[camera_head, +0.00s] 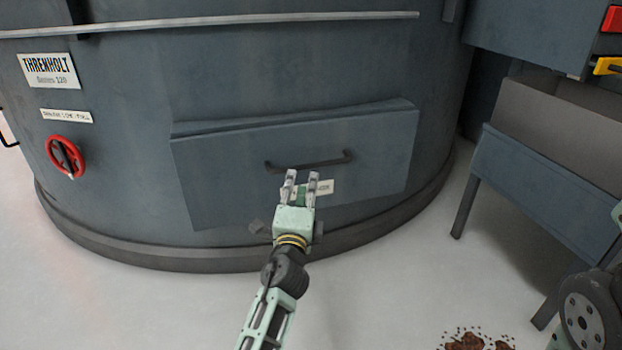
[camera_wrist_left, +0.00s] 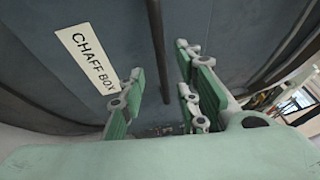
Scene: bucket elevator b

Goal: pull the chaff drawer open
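The chaff drawer (camera_head: 215,175) has a flat blue-grey front set low in the round drum, with only a thin top edge showing. Its dark bar handle (camera_head: 310,162) runs across the front. The white CHAFF BOX label (camera_wrist_left: 88,58) shows in the wrist view and is partly covered by a finger in the head view. My left gripper (camera_head: 303,176) is open and empty just below the handle, pointing at the drawer. In the left wrist view the handle (camera_wrist_left: 158,50) lies between the lines of the fingers, beyond their tips; contact is not visible. My right gripper is not in view.
A red knob (camera_head: 65,157) is on the drum's left side. A metal rail (camera_head: 230,20) runs across above the drawer. A blue-grey chute on legs (camera_head: 545,190) stands at right. Brown grains (camera_head: 475,341) lie on the floor. The floor before the drawer is otherwise clear.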

